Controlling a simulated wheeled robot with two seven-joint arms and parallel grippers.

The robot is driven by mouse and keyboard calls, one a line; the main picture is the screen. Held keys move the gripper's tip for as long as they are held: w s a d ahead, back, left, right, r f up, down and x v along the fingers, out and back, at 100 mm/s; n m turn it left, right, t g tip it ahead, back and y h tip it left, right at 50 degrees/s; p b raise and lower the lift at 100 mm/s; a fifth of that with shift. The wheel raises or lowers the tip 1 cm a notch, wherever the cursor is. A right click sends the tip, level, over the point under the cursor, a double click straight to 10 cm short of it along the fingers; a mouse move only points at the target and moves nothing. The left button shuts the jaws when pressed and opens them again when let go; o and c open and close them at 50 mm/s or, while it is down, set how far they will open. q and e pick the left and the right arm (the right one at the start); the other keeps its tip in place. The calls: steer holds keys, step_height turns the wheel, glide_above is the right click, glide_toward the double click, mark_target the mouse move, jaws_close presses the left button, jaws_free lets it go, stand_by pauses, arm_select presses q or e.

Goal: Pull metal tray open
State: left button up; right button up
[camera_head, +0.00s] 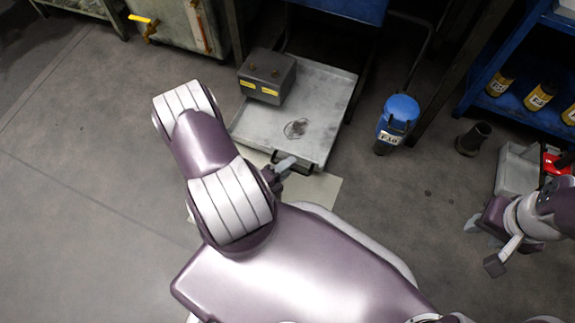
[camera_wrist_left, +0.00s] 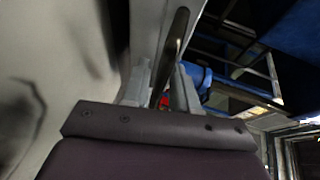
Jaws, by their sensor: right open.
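The grey metal tray (camera_head: 325,95) lies low on the floor in the head view, extending out from beneath a blue machine. A dark handle (camera_head: 305,168) sits at its front edge. My left gripper (camera_head: 284,167) is at this front edge, partly hidden by my arm. In the left wrist view, its two fingers (camera_wrist_left: 160,82) lie on either side of the dark handle bar (camera_wrist_left: 178,35), close against it, so it looks shut on the handle. My right gripper (camera_head: 482,246) is open and empty at the right, away from the tray.
A grey metal box (camera_head: 267,76) with yellow labels sits on the tray's back left. A blue-topped container (camera_head: 397,119) stands just right of the tray. A blue shelf (camera_head: 520,65) with bottles and a grey bin (camera_head: 518,170) are at the right. Floor to the left is clear.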

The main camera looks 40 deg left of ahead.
arm_select(q)
steer(key=shift+o, duration=0.2)
steer(key=shift+s+a+r, duration=0.1)
steer(key=shift+s, duration=0.1)
steer(key=p+v, duration=0.5)
steer(key=v, duration=0.7)
steer(key=shift+s, duration=0.1)
